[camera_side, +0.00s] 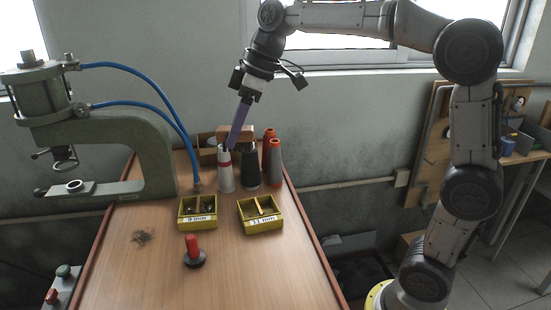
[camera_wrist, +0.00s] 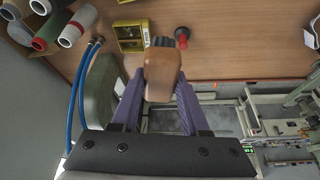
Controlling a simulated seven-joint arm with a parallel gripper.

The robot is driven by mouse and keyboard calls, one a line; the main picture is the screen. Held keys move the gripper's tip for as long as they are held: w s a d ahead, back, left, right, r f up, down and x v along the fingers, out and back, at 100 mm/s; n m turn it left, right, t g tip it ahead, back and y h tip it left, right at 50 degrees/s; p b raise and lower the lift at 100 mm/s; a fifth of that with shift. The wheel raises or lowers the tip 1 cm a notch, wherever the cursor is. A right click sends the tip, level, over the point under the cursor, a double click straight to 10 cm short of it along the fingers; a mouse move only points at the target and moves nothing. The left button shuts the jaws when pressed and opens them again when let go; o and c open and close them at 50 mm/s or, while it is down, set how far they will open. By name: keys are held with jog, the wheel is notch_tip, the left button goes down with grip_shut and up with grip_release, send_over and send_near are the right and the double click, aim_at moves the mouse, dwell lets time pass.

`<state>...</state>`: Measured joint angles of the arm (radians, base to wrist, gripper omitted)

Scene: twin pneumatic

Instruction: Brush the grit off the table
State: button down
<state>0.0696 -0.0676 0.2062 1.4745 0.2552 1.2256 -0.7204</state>
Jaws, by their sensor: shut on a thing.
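My gripper (camera_side: 236,136) has purple fingers and is over the back of the table, above the thread cones. In the wrist view my gripper (camera_wrist: 160,82) is shut on a brush with a wooden handle (camera_wrist: 162,72). The dark bristles (camera_wrist: 164,42) show beyond the handle's far end. The brush's brown wood (camera_side: 240,131) also shows by the fingertips in the side view. A small dark patch of grit (camera_side: 142,237) lies on the brown wooden table (camera_side: 130,275), at the left front, well away from the brush. I cannot make out the grit in the wrist view.
A green press (camera_side: 150,150) with blue hoses (camera_side: 140,100) stands at the table's left. Two yellow bins (camera_side: 198,224) (camera_side: 262,228) sit mid-table. A red-handled tool (camera_side: 193,246) stands in front of them. Several cones (camera_side: 273,165) stand at the back. The front of the table is clear.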

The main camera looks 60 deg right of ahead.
jog(key=w+a+f, duration=0.1)
jog(key=w+a, duration=0.3)
jog(key=w, duration=0.5)
jog(key=w+a+f, duration=0.2)
jog(key=w+a, duration=0.1)
jog(key=w, duration=0.5)
jog(key=shift+w+a+f+n+y, duration=0.1)
jog(key=shift+w+a+f+n, duration=0.25)
jog(key=shift+w+a+f, duration=2.15)
jog(key=shift+s+a+f+n+y, duration=0.1)
jog(key=shift+s+a+f+n, duration=0.65)
jog(key=shift+f, duration=3.8)
jog(key=shift+w+a+f+y, duration=0.1)
jog(key=shift+w+a+f, duration=1.6)
jog(key=shift+f, duration=1.85)
jog(key=shift+s+f, duration=0.5)
jog(key=shift+s, duration=0.25)
jog(key=shift+s+d+f, duration=0.1)
jog(key=shift+s+d, duration=2.15)
jog(key=shift+w+a, duration=2.7)
jog(key=shift+w, duration=0.05)
jog(key=shift+w+d, duration=0.35)
jog(key=shift+d, duration=0.3)
jog(key=shift+s+d, duration=2.65)
jog(key=shift+s, duration=0.1)
jog(key=shift+w+a, duration=2.65)
jog(key=shift+a, duration=0.05)
jog(key=shift+w+a+r, duration=0.15)
jog(key=shift+w+r, duration=0.05)
notch_tip(320, 180, up, 8)
